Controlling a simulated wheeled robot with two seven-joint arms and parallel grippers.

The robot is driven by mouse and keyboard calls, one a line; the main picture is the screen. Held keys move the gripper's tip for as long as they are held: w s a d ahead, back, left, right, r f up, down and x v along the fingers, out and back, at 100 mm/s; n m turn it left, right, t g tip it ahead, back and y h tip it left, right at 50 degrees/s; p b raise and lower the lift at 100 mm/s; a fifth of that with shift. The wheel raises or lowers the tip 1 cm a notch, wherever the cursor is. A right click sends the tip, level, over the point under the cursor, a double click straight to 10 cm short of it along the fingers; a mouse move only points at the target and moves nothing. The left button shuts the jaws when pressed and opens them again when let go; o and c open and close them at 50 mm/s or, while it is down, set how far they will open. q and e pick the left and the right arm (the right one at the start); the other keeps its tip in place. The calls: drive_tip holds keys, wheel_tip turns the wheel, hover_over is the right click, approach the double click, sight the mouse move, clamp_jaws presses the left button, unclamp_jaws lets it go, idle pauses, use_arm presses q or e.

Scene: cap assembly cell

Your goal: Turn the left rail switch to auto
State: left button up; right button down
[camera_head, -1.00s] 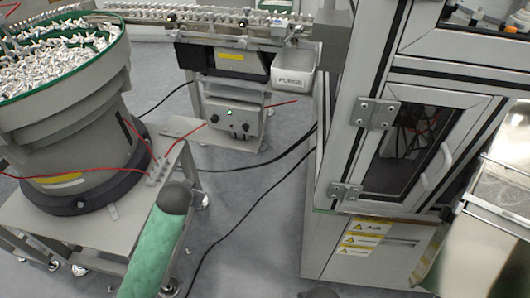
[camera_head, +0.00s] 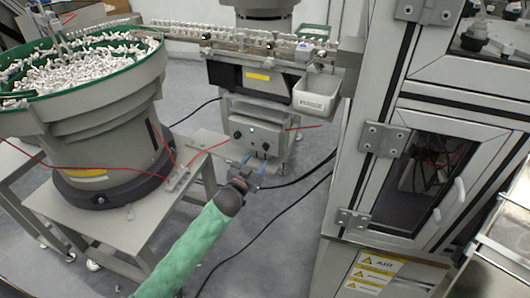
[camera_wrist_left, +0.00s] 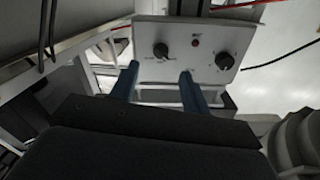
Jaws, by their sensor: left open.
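In the left wrist view the panel (camera_wrist_left: 180,68) shows the left switch (camera_wrist_left: 160,50), the right knob (camera_wrist_left: 224,60) and a small reddish button. My left gripper (camera_head: 254,162) is open and empty, its two blue fingers pointing at the panel from in front and below. In the wrist view the fingers (camera_wrist_left: 158,82) appear apart from both knobs. The switch's set position is too small to read.
A bowl feeder (camera_head: 90,125) full of small parts stands on a table at left. A white PURGE bin (camera_head: 318,95) hangs at the rail's end. A framed machine cabinet (camera_head: 375,190) is at right. Red and black cables cross the area; the grey floor between is open.

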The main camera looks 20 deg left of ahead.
sight(266, 147)
use_arm(q)
drive_tip(key=w, duration=0.7)
drive_tip(key=shift+d, duration=0.4)
use_arm(e)
drive_tip(key=shift+w+a+r, duration=0.1)
drive_tip(key=shift+a+r, duration=0.05)
drive_tip(key=shift+r, duration=0.8)
use_arm(q)
drive_tip(key=c, duration=1)
